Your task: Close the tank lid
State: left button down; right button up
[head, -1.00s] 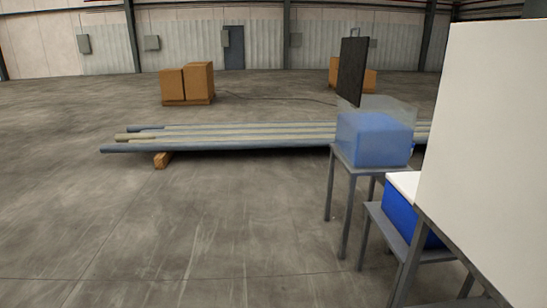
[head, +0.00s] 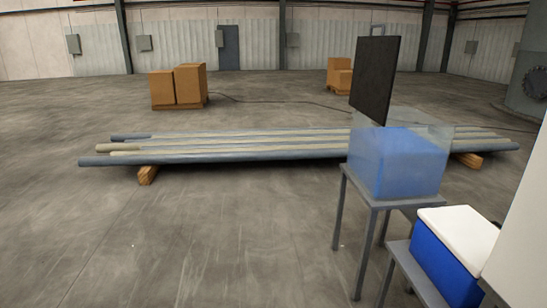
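A clear tank (head: 398,165) holding blue liquid stands on a grey metal stand (head: 362,190) right of centre. Its dark flat lid (head: 375,80) stands upright, raised at the tank's far left side, so the top of the tank is open. Neither of my grippers shows in the head view.
A blue cooler (head: 443,262) with a white lid sits on a lower grey stand in front of the tank. A white panel (head: 522,240) fills the right edge. Several long pipes (head: 240,150) lie on wooden blocks behind the tank. Cardboard boxes (head: 190,85) stand farther back. The floor at left is clear.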

aim_at(376, 58)
jog(key=i, duration=1.15)
jog(key=i+z, duration=0.25)
jog(key=i, duration=0.3)
jog(key=i+j+z, duration=0.15)
jog(key=i+z, duration=0.15)
jog(key=i, duration=0.2)
